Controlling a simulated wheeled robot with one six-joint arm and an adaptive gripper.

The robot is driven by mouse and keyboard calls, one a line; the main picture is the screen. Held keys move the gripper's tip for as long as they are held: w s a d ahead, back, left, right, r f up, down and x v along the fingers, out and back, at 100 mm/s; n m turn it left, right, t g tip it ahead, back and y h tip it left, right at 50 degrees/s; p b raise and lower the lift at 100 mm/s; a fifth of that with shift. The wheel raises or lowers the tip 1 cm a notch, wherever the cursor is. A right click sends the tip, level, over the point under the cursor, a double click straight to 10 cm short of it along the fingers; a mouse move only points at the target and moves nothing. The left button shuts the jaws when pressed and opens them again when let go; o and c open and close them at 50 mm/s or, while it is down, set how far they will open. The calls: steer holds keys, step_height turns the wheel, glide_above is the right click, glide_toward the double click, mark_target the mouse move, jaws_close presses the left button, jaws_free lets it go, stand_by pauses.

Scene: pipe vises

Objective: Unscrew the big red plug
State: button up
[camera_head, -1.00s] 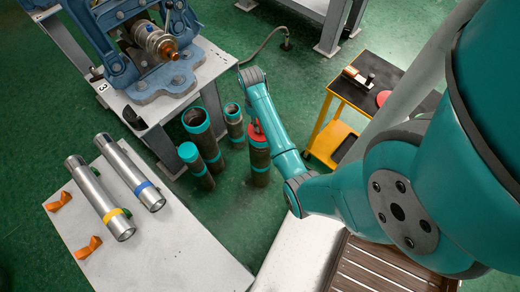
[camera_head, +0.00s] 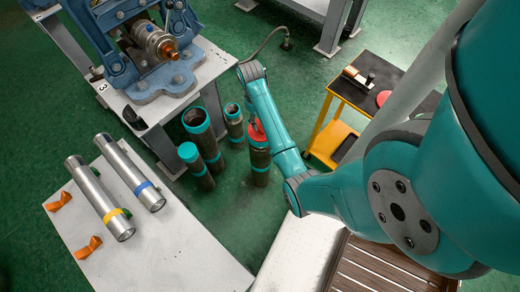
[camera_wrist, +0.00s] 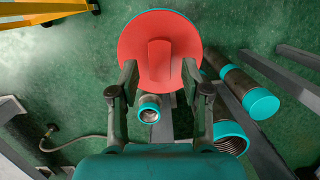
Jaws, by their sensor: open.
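The big red plug (camera_head: 257,133) sits at the top of a standing pipe with teal bands (camera_head: 260,158), partly hidden by my arm in the head view. In the wrist view the plug (camera_wrist: 160,22) is a wide red disc with a raised upright tab (camera_wrist: 160,62) at its middle. My gripper (camera_wrist: 159,66) is open, with one finger on each side of the tab. Gaps show between the fingers and the tab. The disc hides the pipe under it in the wrist view. My fingers are hidden behind my arm in the head view.
Several open or teal-capped pipes (camera_head: 197,120) stand close to the left. A blue vise (camera_head: 172,85) is on a grey table behind them. A yellow and black cart (camera_head: 352,100) at the right carries another red part (camera_head: 383,98). Two metal tubes (camera_head: 100,188) lie on a white table.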

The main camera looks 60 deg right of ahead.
steer(key=m, duration=0.4)
steer(key=shift+s+d+y, duration=0.1)
steer(key=shift+y, duration=0.2)
steer(key=m+t, duration=0.1)
steer(key=m, duration=0.4)
steer(key=shift+s+y, duration=0.1)
steer(key=shift+y, duration=0.2)
steer(key=m+t, duration=0.1)
steer(key=m, duration=0.3)
steer(key=shift+s+m, duration=0.1)
steer(key=shift+m, duration=0.3)
steer(key=m, duration=0.4)
steer(key=shift+s+m+t, duration=0.1)
steer(key=shift+m+t, duration=0.2)
steer(key=shift+t, duration=0.1)
steer(key=m, duration=0.4)
steer(key=shift+t, duration=0.4)
steer(key=m+h, duration=0.1)
steer(key=m, duration=0.3)
steer(key=shift+s+m, duration=0.15)
steer(key=shift+m, duration=0.15)
steer(key=m+h, duration=0.1)
steer(key=m, duration=0.3)
steer(key=shift+a+t, duration=0.2)
steer(key=shift+t, duration=0.1)
steer(key=shift+m+h, duration=0.4)
steer(key=shift+m, duration=2.1)
